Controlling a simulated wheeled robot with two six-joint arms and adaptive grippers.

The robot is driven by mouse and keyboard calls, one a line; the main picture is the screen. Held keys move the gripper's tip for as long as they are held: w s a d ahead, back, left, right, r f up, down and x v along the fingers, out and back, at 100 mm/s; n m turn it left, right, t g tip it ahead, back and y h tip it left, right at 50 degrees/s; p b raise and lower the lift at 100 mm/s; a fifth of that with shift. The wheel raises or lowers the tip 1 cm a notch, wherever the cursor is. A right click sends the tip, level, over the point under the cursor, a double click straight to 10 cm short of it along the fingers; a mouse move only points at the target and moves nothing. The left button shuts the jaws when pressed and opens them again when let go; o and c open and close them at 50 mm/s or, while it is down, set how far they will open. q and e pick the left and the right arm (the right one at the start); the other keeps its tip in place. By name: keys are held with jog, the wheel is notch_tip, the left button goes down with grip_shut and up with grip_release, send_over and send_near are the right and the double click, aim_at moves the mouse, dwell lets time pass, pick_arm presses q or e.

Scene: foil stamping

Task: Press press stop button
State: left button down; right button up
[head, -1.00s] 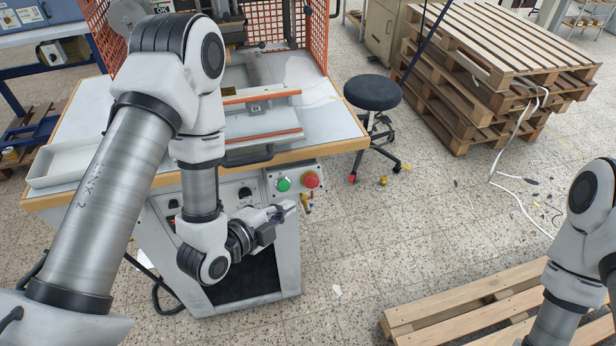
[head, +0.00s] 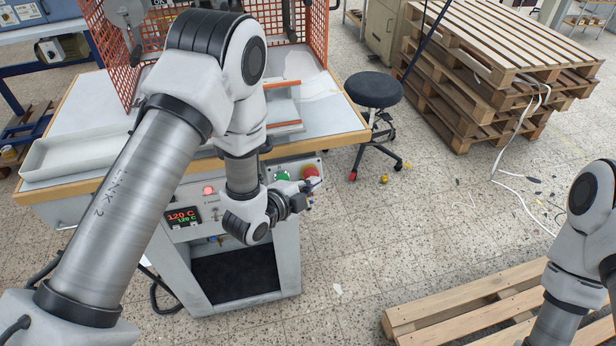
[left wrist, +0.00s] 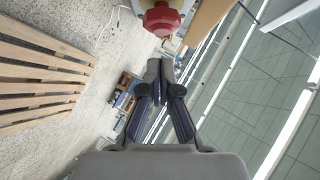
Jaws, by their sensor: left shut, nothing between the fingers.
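The red stop button (head: 310,170) sits at the right end of the press's front control panel, partly behind my left gripper. It also shows in the left wrist view (left wrist: 160,20) at the top edge, red and knob-shaped. My left gripper (head: 314,184) is shut and empty, just in front of and slightly below the button. In the left wrist view its fingertips (left wrist: 160,66) meet, and a small gap shows between them and the button. My right gripper is out of view.
The press table (head: 90,110) holds a white tray (head: 75,157) at the left. A temperature display (head: 183,217) and a lit red lamp (head: 208,190) are on the panel. A black stool (head: 373,88) stands right of the table. Wooden pallets (head: 470,305) lie at the lower right.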

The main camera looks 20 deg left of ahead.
aim_at(311, 174)
pick_arm(q)
jog(key=shift+w+a+f, duration=0.35)
jog(key=shift+w+a, duration=0.05)
jog(key=shift+w, duration=0.1)
jog(key=shift+w+a+f, duration=0.3)
jog(key=shift+w+a, duration=0.05)
jog(key=shift+w, duration=0.15)
jog(key=shift+w+a+f+b, duration=0.35)
jog(key=shift+w+b, duration=0.15)
jog(key=shift+b, duration=0.1)
jog(key=shift+r, duration=0.15)
